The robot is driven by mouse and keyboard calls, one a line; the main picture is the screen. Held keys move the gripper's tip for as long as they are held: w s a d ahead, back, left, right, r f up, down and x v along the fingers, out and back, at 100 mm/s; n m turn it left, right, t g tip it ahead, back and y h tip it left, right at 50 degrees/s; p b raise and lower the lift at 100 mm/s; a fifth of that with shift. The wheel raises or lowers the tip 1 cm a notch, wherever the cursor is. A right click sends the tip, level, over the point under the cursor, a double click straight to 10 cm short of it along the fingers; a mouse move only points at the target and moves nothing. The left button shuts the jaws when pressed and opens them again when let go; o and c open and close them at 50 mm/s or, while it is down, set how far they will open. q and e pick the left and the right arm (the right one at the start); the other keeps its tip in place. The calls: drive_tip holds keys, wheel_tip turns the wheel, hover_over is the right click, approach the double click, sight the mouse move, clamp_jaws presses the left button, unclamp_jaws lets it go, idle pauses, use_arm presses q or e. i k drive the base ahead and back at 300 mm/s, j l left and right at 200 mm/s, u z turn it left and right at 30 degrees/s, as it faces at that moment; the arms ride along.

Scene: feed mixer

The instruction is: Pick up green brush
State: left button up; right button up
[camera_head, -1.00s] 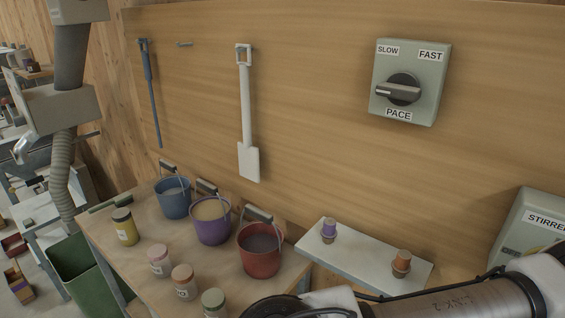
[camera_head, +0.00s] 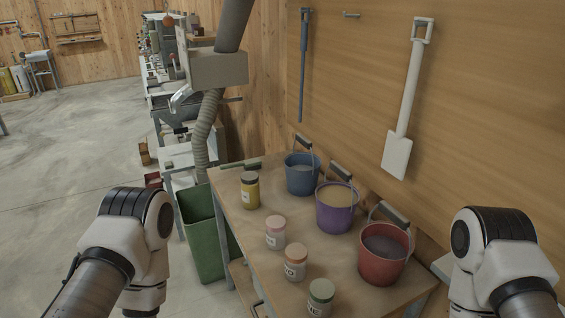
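A thin dark green bar-like item (camera_head: 240,165) lies at the far left corner of the wooden table. It is small, and I cannot tell for sure that it is the green brush; no bristles show. No other brush is clear in this view. My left arm comes in at the lower left and my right arm at the lower right. Only their links and joints show; both grippers are out of view. Both visible arm parts are apart from the green item.
The wooden table (camera_head: 255,219) holds a blue bucket (camera_head: 301,181), purple bucket (camera_head: 334,217), red bucket (camera_head: 381,265) and several jars, including a yellow one (camera_head: 250,192). A green bin (camera_head: 202,245) stands left of it. A white shovel (camera_head: 398,150) hangs behind. Open floor lies left.

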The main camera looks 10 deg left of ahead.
sight(255, 164)
drive_tip(key=u, duration=0.55)
drive_tip(key=i+j+u, duration=0.3)
drive_tip(key=i+u, duration=0.65)
drive_tip(key=i+j+z, duration=0.15)
drive_tip(key=i+z, duration=0.25)
drive_tip(key=i, duration=0.15)
drive_tip(key=i+j+z, duration=0.35)
drive_tip(key=i, duration=0.2)
drive_tip(key=i+j+z, duration=0.8)
drive_tip(key=i+j, duration=0.15)
drive_tip(key=j, duration=0.1)
